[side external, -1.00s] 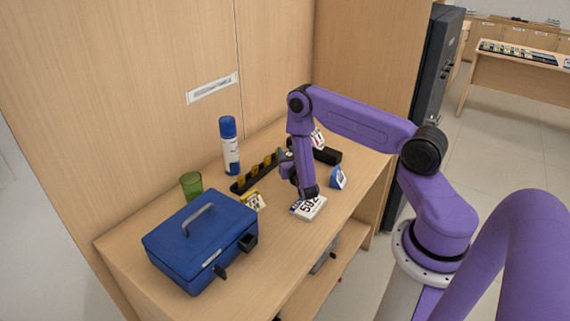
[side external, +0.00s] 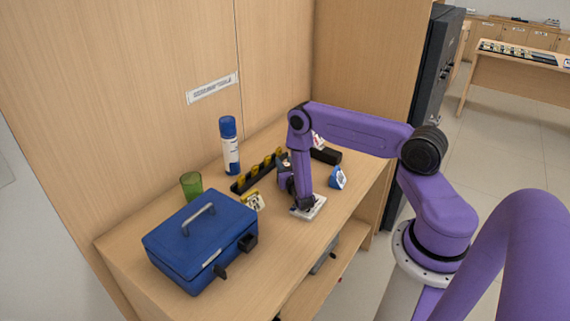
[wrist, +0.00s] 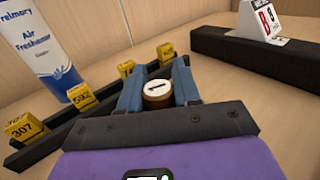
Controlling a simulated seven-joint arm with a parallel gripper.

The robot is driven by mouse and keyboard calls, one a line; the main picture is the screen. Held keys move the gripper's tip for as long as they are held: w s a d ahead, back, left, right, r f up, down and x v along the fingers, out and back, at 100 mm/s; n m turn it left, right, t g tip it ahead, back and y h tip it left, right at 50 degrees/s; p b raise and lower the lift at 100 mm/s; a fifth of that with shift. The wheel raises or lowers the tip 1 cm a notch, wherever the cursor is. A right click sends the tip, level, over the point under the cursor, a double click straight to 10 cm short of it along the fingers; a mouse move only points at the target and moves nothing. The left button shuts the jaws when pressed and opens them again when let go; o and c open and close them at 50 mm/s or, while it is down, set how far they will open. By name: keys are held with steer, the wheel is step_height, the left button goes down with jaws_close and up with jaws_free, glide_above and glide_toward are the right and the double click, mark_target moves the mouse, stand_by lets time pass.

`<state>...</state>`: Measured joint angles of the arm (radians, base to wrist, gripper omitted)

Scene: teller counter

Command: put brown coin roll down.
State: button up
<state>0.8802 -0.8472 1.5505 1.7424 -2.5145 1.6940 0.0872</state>
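The brown coin roll (wrist: 158,95) stands upright between the blue fingers of my gripper (wrist: 157,88) in the wrist view, its pale top disc showing. The fingers sit close against both sides of it. Its lower end is hidden, so I cannot tell whether it touches anything. In the side view my gripper (side external: 285,166) is low over the counter (side external: 270,236), beside a black rack (side external: 241,185) with yellow number tags. The rack also shows in the wrist view (wrist: 62,134), running behind the fingers.
A blue cash box (side external: 190,240), green cup (side external: 191,185) and air freshener can (side external: 229,150) stand to the left. A white number card (side external: 318,207) lies under my wrist. A yellow-tagged item (side external: 254,201), blue item (side external: 337,177) and black bar (side external: 327,155) are nearby.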

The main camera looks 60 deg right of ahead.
steer(key=o, duration=0.4)
steer(key=shift+o, duration=0.2)
